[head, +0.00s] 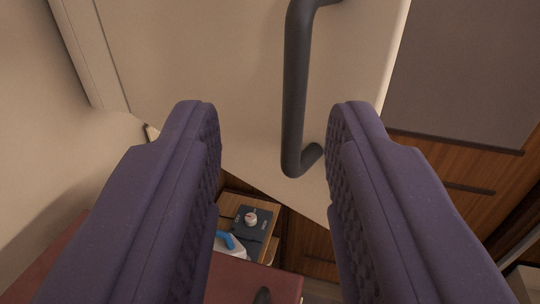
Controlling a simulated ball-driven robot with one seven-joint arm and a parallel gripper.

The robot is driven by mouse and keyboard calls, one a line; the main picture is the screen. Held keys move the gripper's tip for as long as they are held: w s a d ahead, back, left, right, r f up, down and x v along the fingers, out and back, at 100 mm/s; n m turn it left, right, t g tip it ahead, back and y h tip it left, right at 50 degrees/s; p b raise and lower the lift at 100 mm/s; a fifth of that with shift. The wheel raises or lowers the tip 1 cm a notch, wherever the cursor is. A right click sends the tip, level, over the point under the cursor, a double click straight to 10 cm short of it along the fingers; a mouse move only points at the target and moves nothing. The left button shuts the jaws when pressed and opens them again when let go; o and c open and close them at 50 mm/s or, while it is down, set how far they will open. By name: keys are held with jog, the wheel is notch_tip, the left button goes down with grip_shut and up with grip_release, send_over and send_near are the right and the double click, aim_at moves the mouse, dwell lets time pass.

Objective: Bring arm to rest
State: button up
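My gripper (270,135) shows its two purple padded fingers, spread wide apart with nothing between the tips. A dark curved bar handle (296,90) on a cream door or panel (190,60) stands beyond the fingertips. The handle lies in the gap between the fingers in the picture, nearer the right finger. I cannot tell how far it is from the fingers, but they are not closed on it.
Wooden fronts (450,170) fill the right. A pale wall (40,120) is at left.

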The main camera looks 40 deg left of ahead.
jog(key=shift+s+d, duration=0.4)
jog(key=shift+s, duration=0.15)
jog(key=w+d+r+m+t+h, duration=0.1)
jog(key=w+d+r+m+h, duration=0.1)
jog(key=w+d+r, duration=0.65)
jog(key=w+d+r+m+h, duration=0.2)
jog(key=w+d+r, duration=0.35)
jog(key=w, duration=0.55)
jog(key=w+d+f+m+h, duration=0.1)
jog(key=w+d+m+h, duration=0.2)
jog(key=w+d, duration=1.8)
jog(key=d+h, duration=0.1)
jog(key=h, duration=0.2)
jog(key=shift+w+d, duration=0.2)
jog(key=shift+f, duration=0.1)
